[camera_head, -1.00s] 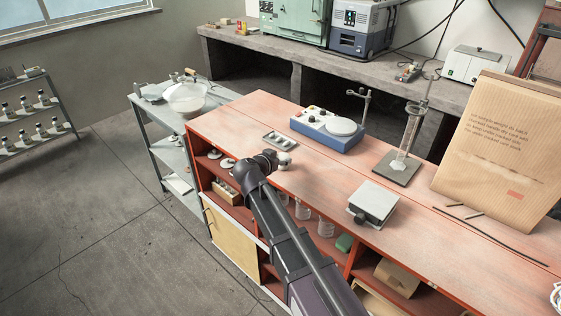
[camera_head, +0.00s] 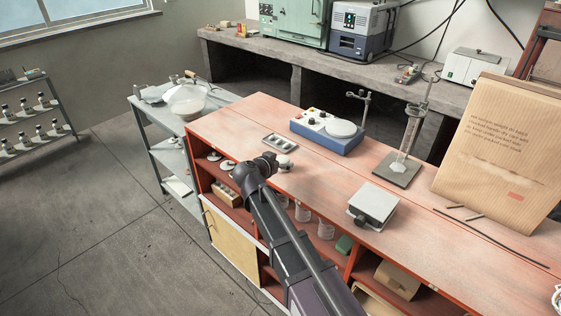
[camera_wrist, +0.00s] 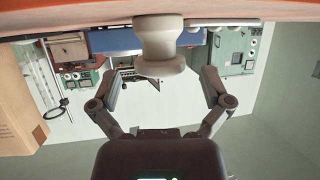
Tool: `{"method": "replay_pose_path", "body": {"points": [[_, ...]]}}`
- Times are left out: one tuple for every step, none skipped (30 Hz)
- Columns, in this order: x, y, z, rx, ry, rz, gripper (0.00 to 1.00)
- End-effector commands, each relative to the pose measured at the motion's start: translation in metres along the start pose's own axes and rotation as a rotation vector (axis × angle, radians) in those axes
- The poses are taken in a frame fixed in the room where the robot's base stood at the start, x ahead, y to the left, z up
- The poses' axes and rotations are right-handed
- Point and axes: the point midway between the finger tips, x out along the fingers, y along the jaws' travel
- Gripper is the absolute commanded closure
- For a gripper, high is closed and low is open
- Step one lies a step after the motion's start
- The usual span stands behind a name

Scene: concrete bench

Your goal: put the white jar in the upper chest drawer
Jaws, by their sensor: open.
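The white jar (camera_head: 286,163) stands upright near the front left edge of the red-topped bench, partly hidden behind my gripper (camera_head: 271,163) in the head view. In the wrist view, which is upside down, the jar (camera_wrist: 160,48) shows a rounded body and a narrower neck. There my gripper (camera_wrist: 160,86) is open, with one finger on each side of the jar's line. The jar is ahead of the fingertips, and I see no contact. I cannot make out a chest drawer in these frames.
A small tray with wells (camera_head: 281,141) lies behind the jar. A blue instrument (camera_head: 326,133) and a grey scale-like device (camera_head: 374,203) stand to the right on the red bench top (camera_head: 335,180). Open shelves below hold glassware. A grey cart (camera_head: 150,125) stands at left.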

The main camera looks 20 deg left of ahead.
Motion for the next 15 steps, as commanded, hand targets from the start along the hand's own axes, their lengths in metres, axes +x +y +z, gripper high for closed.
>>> {"method": "replay_pose_path", "body": {"points": [[0.000, 0.000, 0.000, 0.000, 0.000, 0.000, 0.02], [0.000, 0.000, 0.000, 0.000, 0.000, 0.000, 0.02], [0.000, 0.000, 0.001, 0.000, 0.000, 0.000, 0.02], [0.000, 0.000, 0.001, 0.000, 0.000, 0.000, 0.02], [-0.002, 0.000, 0.000, 0.000, 0.000, -0.001, 0.02], [-0.005, 0.000, 0.000, 0.000, 0.000, -0.001, 0.02], [-0.008, 0.000, 0.000, 0.000, 0.000, -0.001, 0.02], [-0.010, 0.000, -0.001, -0.001, 0.000, -0.001, 0.02], [-0.014, 0.000, -0.001, -0.001, 0.000, -0.001, 0.02], [-0.018, 0.001, -0.001, -0.001, 0.000, -0.002, 0.02], [-0.021, 0.001, -0.001, -0.001, 0.000, -0.002, 0.02], [-0.027, 0.001, -0.002, -0.001, 0.000, -0.002, 0.02], [-0.031, 0.000, -0.003, -0.001, 0.000, -0.002, 0.02], [-0.035, -0.001, -0.003, -0.002, 0.000, -0.002, 0.02], [-0.042, -0.002, -0.004, -0.002, 0.000, -0.002, 0.02]]}}
